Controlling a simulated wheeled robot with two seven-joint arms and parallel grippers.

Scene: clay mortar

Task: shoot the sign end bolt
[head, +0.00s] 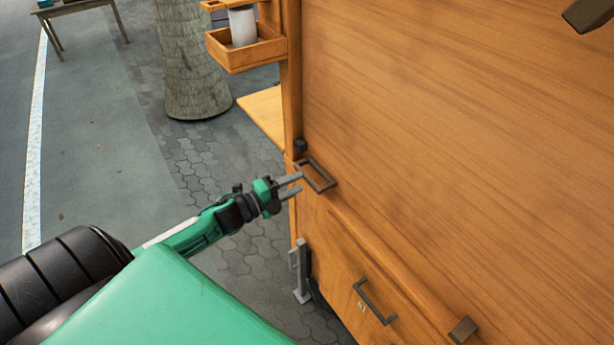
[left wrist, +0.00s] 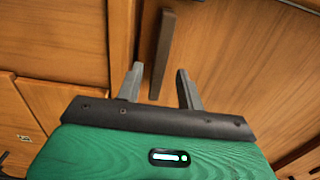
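A dark rectangular loop handle (head: 318,175), which looks like the bolt's grip, sits at the left end of the wooden stall front, on the ledge below the large panel. My left gripper (head: 291,186) is just left of it with both fingers apart and nothing held. In the left wrist view, a dark bar (left wrist: 163,52) of this handle stands ahead, between the lines of the open fingers (left wrist: 159,84), its lower end near the fingertips. I cannot tell whether a finger touches it. My right gripper is out of view.
The wooden panel (head: 450,130) fills the right side. A drawer-type handle (head: 375,302) and a grey post (head: 302,272) are lower down. A wooden box shelf (head: 245,52) with a white jar (head: 242,26) hangs above. A tree trunk (head: 192,65) stands behind on open paving.

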